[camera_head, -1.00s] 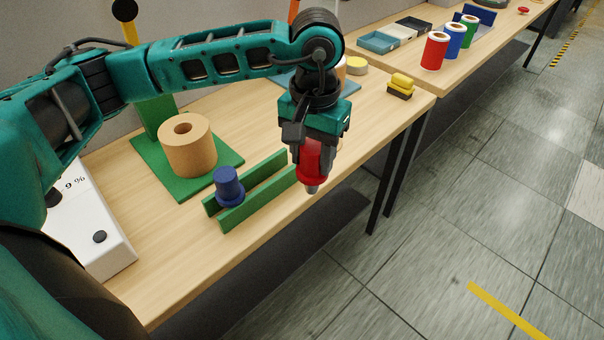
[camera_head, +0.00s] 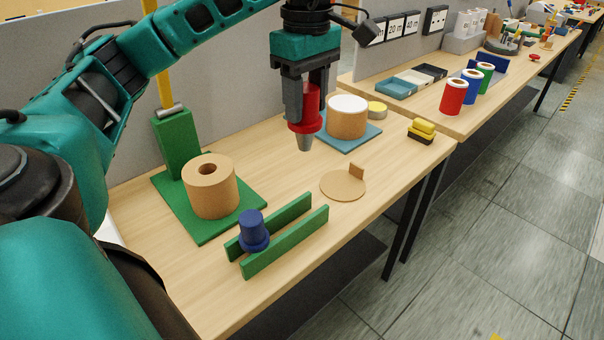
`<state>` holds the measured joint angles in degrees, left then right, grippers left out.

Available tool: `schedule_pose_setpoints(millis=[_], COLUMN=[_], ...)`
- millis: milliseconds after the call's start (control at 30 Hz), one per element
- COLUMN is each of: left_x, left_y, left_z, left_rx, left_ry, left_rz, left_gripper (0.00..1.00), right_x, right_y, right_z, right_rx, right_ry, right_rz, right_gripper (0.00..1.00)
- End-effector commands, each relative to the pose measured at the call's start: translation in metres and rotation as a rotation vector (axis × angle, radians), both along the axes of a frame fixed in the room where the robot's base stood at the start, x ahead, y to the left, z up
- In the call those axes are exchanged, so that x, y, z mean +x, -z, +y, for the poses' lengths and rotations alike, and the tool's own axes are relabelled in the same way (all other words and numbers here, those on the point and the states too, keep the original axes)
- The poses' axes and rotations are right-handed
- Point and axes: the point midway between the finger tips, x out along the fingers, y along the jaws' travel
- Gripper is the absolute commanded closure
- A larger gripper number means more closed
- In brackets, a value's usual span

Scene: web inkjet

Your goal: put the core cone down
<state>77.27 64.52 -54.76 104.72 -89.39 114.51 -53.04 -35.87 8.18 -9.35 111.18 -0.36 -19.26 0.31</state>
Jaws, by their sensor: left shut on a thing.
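My left gripper (camera_head: 305,108) is shut on a red core cone (camera_head: 306,127) with a grey tip. It holds the cone tip down, apparently above the table. A blue cone (camera_head: 254,232) with a wide base flange sits between two parallel green rails (camera_head: 290,245) near the table's front edge. The held cone is behind and to the right of these rails in the picture. My right gripper is not in view.
A brown roll (camera_head: 211,192) stands on a green base (camera_head: 187,222). A white-topped roll (camera_head: 346,119) stands on a blue mat (camera_head: 351,141). A cardboard disc (camera_head: 340,187) lies right of the rails. A yellow-black block (camera_head: 421,130) is near the right edge.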

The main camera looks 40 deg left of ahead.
Motion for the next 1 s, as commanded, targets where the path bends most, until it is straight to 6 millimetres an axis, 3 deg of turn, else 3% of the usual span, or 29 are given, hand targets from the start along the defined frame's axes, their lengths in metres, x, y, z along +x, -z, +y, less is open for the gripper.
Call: schedule_pose_setpoints(millis=[67, 167, 367, 633, 1000], left_x=[-0.002, -0.003, -0.004, -0.004, -0.003], left_y=[-0.003, 0.008, 0.057, 0.123, 0.166], left_z=[0.004, 0.006, 0.006, 0.006, 0.006], left_rx=[-0.004, -0.005, -0.003, -0.003, -0.004], left_ry=[-0.047, -0.07, -0.07, -0.069, -0.068], left_rz=[-0.003, 0.001, 0.005, 0.003, 0.0], left_gripper=[0.9, 0.9, 0.9, 0.9, 0.9], right_x=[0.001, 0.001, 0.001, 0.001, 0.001], right_y=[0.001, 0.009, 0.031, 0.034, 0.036], right_z=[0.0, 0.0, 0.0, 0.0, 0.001], right_rx=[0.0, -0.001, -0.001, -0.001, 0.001], right_ry=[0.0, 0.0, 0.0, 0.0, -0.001], right_rz=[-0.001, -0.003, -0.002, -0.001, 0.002], right_gripper=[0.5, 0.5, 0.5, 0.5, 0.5])
